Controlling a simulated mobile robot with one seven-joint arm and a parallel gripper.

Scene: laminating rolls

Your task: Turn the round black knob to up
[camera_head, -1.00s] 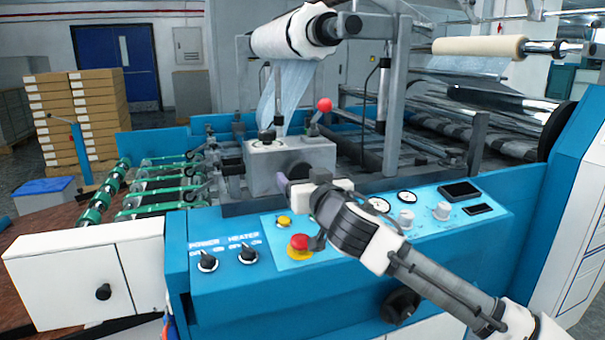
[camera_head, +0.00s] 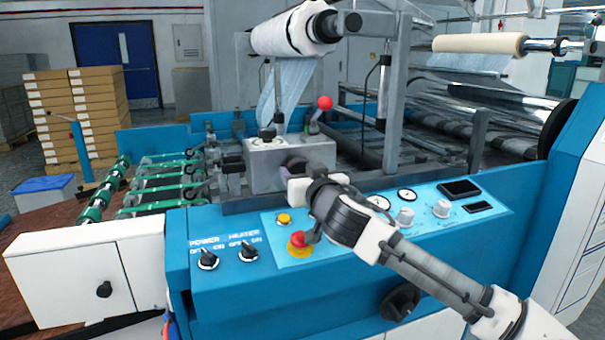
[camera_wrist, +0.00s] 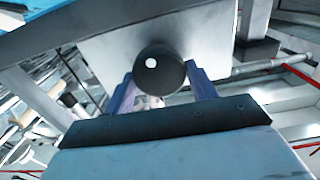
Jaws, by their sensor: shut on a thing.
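The round black knob (camera_wrist: 165,75) is on the face of a grey metal box (camera_head: 262,172). In the wrist view it has a white dot just left of and above its middle. My gripper (camera_head: 292,166) is at the front face of the box. Its two purple fingers (camera_wrist: 160,88) stand on either side of the knob and are shut on it.
A red ball lever (camera_head: 324,103) and a small black knob (camera_head: 267,134) are on top of the box. The blue control panel (camera_head: 340,250) below has a red emergency button (camera_head: 299,241), gauges and switches. A film roll (camera_head: 290,32) hangs above.

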